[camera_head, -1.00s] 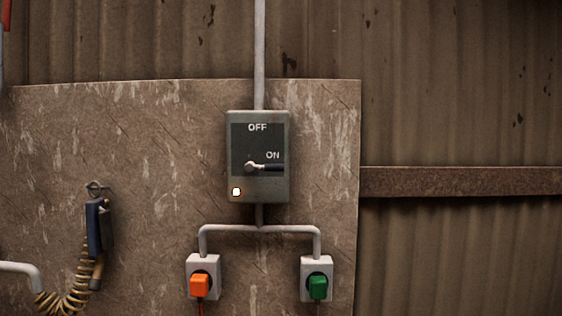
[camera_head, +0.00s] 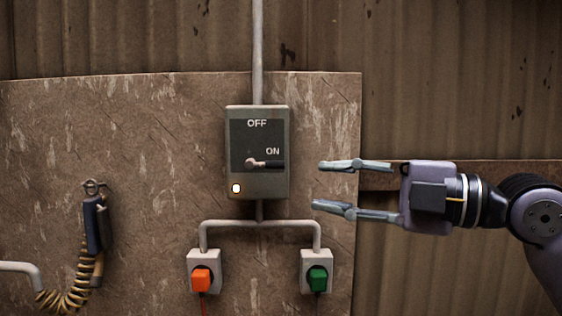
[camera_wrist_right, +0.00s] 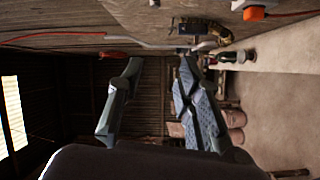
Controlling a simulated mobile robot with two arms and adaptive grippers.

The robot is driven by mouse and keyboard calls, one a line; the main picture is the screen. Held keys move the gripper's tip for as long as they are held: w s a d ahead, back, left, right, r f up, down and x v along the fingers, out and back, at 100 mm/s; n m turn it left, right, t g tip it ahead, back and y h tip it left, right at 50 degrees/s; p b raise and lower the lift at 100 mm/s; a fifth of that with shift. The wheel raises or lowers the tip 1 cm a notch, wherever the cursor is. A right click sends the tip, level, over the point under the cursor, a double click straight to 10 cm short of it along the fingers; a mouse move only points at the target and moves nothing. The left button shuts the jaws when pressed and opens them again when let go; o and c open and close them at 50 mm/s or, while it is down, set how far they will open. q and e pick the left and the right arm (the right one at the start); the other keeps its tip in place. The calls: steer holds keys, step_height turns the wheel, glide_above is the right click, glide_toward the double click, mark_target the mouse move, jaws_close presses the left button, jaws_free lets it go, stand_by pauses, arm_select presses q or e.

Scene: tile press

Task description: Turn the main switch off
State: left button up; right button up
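The main switch box (camera_head: 259,185) is grey and hangs on the wall panel in the head view. Its lever (camera_head: 266,164) points right, at the ON mark, with a black grip at its end. The OFF mark is at the top of the box. A small lamp (camera_head: 236,188) at the lower left of the box glows. My right gripper (camera_head: 316,185) is open and empty, to the right of the box and apart from it, its fingers pointing left. Its open fingers also show in the right wrist view (camera_wrist_right: 148,88). My left gripper is not in view.
A dark handset (camera_head: 97,222) with a coiled hose hangs at the left. A rusty beam (camera_head: 540,173) runs behind my right arm.

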steer(key=d+r+m+t+h, duration=0.2)
steer(key=d+r+t+h, duration=0.1)
steer(key=d+h, duration=0.1)
steer(key=p, duration=0.7)
glide_toward(280, 165)
steer(key=shift+m+h, duration=0.3)
steer(key=x, duration=0.9)
steer(key=shift+s+a+r, duration=0.1)
steer(key=shift+s+r, duration=0.05)
steer(key=shift+r, duration=0.1)
steer(key=shift+w+a+f, duration=0.15)
steer(key=shift+w+a, duration=0.15)
jaws_close()
